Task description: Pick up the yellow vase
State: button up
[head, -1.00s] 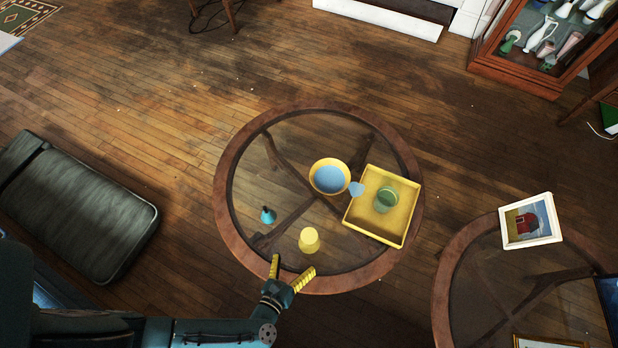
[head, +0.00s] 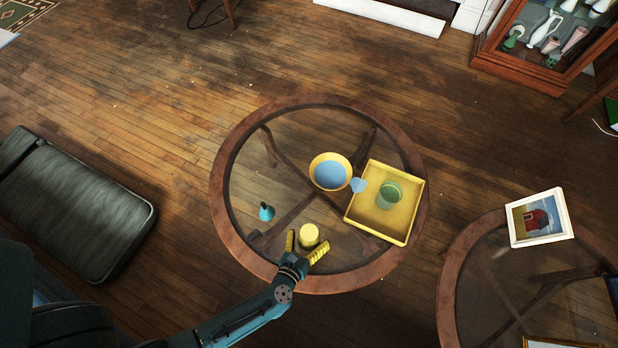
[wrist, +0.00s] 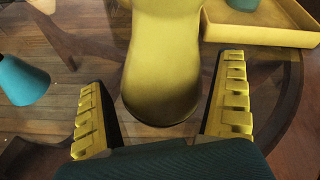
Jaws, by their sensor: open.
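The yellow vase (head: 309,235) stands on the glass top of the round table near its front edge. In the wrist view the vase (wrist: 163,65) fills the upper middle. My gripper (head: 306,246) is open, with its yellow ridged fingers one on each side of the lower part of the vase. In the wrist view my gripper (wrist: 160,112) shows a gap between each finger and the vase, so neither appears to touch it. The base of the vase shows between the fingers.
A small teal vase (head: 266,212) stands to the left on the table. A yellow bowl with blue inside (head: 330,158) sits behind. A yellow tray (head: 408,233) holding a green cup (head: 389,195) is to the right. A second round table (head: 452,262) stands at right with a picture frame (head: 536,217).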

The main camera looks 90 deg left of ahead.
aim_at(309, 232)
jog(key=c, duration=1.2)
notch_tip(309, 232, up, 10)
jog(key=p, duration=0.8)
